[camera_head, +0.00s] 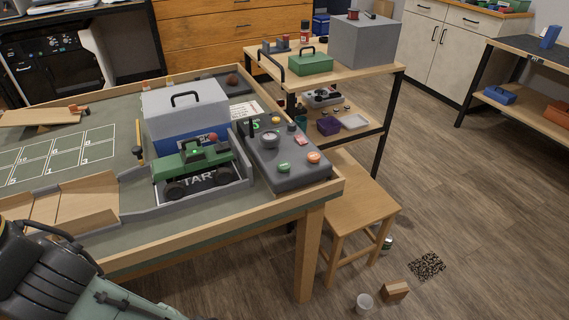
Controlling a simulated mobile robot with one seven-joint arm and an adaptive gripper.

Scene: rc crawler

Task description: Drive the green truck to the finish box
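The green truck (194,159) with dark wheels stands in a grey-walled bay marked START (201,181), near the front right of the large table. A grey control panel (279,171) stands just right of the bay. It has a round dial or stick knob (270,139), a green button (284,168), an orange button (314,157) and smaller red and yellow controls. A white-lined, numbered grid (59,156) lies on the table at the left. I see no readable finish label. Parts of my arm show at the lower left; my gripper's fingers are not visible.
A grey-lidded blue toolbox (186,113) stands behind the truck. A wooden ramp (75,204) lies left of the bay, and another wooden piece (42,117) farther back. A stool (350,203) stands right of the table. A cup (364,302) and block (395,291) are on the floor.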

